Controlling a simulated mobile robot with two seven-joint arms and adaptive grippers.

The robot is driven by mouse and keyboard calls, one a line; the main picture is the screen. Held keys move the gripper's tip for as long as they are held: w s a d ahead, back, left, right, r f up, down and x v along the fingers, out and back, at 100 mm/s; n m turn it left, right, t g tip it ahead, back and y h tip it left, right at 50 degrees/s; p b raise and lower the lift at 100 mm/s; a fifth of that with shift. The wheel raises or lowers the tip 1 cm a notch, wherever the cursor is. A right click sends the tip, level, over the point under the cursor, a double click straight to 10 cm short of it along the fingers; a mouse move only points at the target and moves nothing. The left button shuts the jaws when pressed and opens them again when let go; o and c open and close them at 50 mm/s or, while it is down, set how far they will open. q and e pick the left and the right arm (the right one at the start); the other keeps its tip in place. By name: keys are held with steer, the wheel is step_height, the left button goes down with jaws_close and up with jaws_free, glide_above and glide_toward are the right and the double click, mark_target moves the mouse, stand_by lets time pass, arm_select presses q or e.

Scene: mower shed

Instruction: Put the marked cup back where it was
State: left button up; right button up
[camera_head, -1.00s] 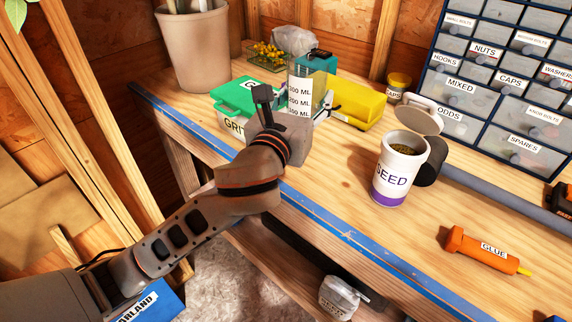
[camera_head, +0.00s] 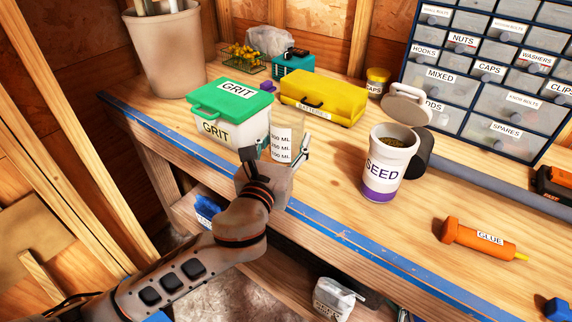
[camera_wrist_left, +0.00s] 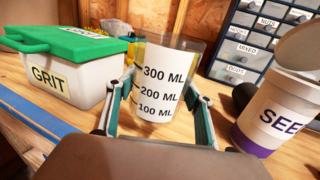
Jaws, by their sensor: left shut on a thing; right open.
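The marked cup (camera_head: 282,146) is clear, with black marks for 100, 200 and 300 ML. My left gripper (camera_head: 277,153) is shut on it near the front edge of the bench. In the left wrist view the cup (camera_wrist_left: 160,75) stands upright between the two fingers (camera_wrist_left: 158,108), one on each side. Its lower part is hidden in the head view, so I cannot tell whether its base touches the bench. My right gripper is not in view.
A white GRIT box (camera_head: 230,130) with a green lid is just left of the cup. A yellow case (camera_head: 325,100) is behind it. An open SEED tub (camera_head: 385,170) stands to the right, with bare bench between. An orange GLUE tube (camera_head: 480,238) lies farther right.

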arm_select(q)
step_height(320, 180, down, 2)
steer(key=shift+f, duration=0.25)
steer(key=shift+f+b, duration=0.6)
steer(key=shift+f, duration=1.25)
arm_select(e)
steer(key=shift+s+d+f, duration=0.15)
steer(key=shift+d+f, duration=0.05)
steer(key=shift+f, duration=0.9)
arm_select(q)
steer(key=shift+f, duration=0.1)
arm_select(e)
steer(key=shift+r, duration=0.1)
arm_select(q)
steer(key=o, duration=1.1)
arm_select(e)
steer(key=shift+r, duration=0.15)
